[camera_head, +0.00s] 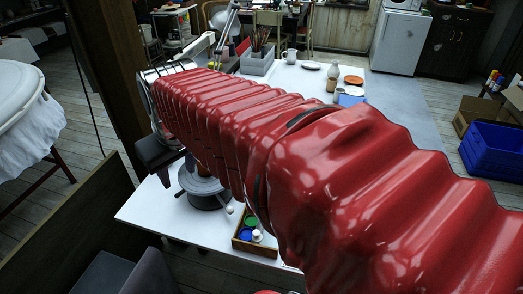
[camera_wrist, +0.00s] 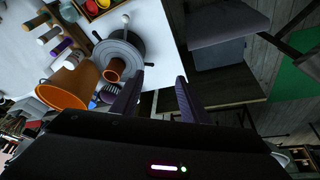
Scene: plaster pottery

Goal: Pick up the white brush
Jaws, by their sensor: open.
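I cannot make out a thing that is surely the white brush. A small white-tipped item (camera_wrist: 125,18) lies on the white table (camera_wrist: 160,45) beside the grey turntable wheel (camera_wrist: 112,50) in the wrist view, and a small pale item (camera_head: 229,209) shows near the wheel (camera_head: 202,185) in the head view. Several thin brushes or sticks stand in a grey box (camera_head: 258,64) at the back of the table. My gripper (camera_wrist: 161,75) is open and empty, its two dark fingers near the table edge by the wheel. My red arm hides much of the table in the head view.
A wooden paint box (camera_head: 243,240) sits at the table's front. A blue crate (camera_head: 492,150) stands on the floor at right. A grey chair (camera_wrist: 221,60) is beside the table.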

